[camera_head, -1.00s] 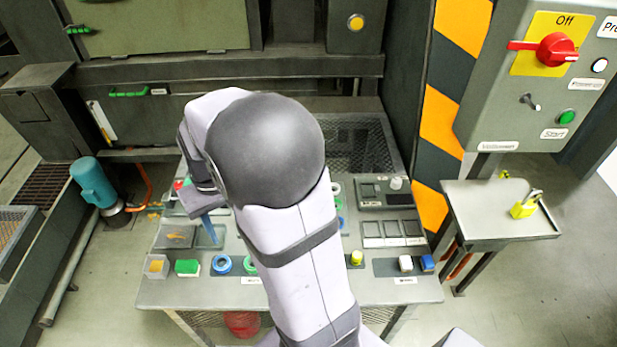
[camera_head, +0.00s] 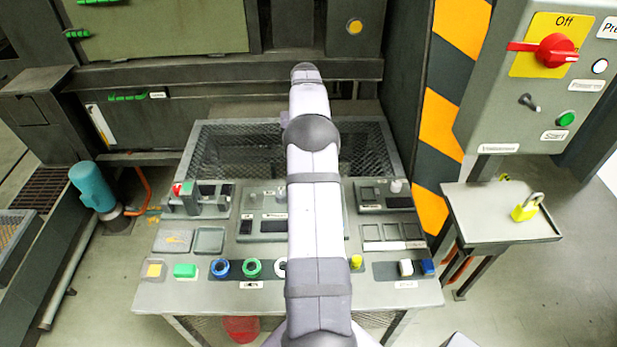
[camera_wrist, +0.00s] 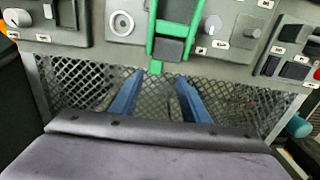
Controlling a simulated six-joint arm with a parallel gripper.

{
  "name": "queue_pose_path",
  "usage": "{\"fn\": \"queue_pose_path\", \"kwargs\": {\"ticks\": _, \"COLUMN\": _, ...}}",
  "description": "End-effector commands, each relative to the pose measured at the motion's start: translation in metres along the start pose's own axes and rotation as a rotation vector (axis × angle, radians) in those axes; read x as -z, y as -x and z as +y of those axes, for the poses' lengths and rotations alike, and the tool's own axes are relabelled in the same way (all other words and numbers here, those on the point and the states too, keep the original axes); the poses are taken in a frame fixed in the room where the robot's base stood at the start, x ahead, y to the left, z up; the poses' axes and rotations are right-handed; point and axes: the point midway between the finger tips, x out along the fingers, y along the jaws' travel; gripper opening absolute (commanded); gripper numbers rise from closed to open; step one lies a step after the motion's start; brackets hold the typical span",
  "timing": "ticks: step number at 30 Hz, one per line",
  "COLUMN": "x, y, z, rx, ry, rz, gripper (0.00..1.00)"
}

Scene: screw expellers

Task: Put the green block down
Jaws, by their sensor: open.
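The green block (camera_head: 185,270) lies on the front left of the worktable (camera_head: 215,296), between a clear holder with a yellow piece and a blue ring. Nothing touches it from above. My gripper (camera_wrist: 157,82) shows in the wrist view as two blue fingers, apart and with nothing between them. They are in front of a dark mesh and below a panel with a green frame. In the head view my arm reaches away to the back of the table and hides the gripper. The gripper is well away from the green block.
A blue ring (camera_head: 220,268) and a green ring (camera_head: 251,268) lie right of the block. Square trays (camera_head: 208,240) are behind it. A mesh basket (camera_head: 222,150) is at the back. A yellow padlock (camera_head: 527,207) stands on the right side table.

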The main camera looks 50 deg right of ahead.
Motion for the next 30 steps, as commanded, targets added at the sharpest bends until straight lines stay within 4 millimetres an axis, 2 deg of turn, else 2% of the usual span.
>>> {"fn": "queue_pose_path", "kwargs": {"ticks": 3, "x": 0.002, "y": -0.002, "z": 0.007, "rx": -0.005, "ry": -0.012, "rz": -0.001, "gripper": 0.42}}
{"fn": "queue_pose_path", "kwargs": {"ticks": 8, "x": 0.002, "y": -0.007, "z": 0.007, "rx": -0.005, "ry": -0.012, "rz": -0.002, "gripper": 0.42}}
{"fn": "queue_pose_path", "kwargs": {"ticks": 13, "x": 0.002, "y": -0.020, "z": 0.007, "rx": -0.005, "ry": -0.011, "rz": -0.003, "gripper": 0.42}}
{"fn": "queue_pose_path", "kwargs": {"ticks": 20, "x": 0.003, "y": -0.025, "z": 0.007, "rx": -0.005, "ry": -0.010, "rz": -0.001, "gripper": 0.42}}
{"fn": "queue_pose_path", "kwargs": {"ticks": 30, "x": 0.008, "y": -0.061, "z": 0.009, "rx": -0.005, "ry": -0.010, "rz": -0.003, "gripper": 0.42}}
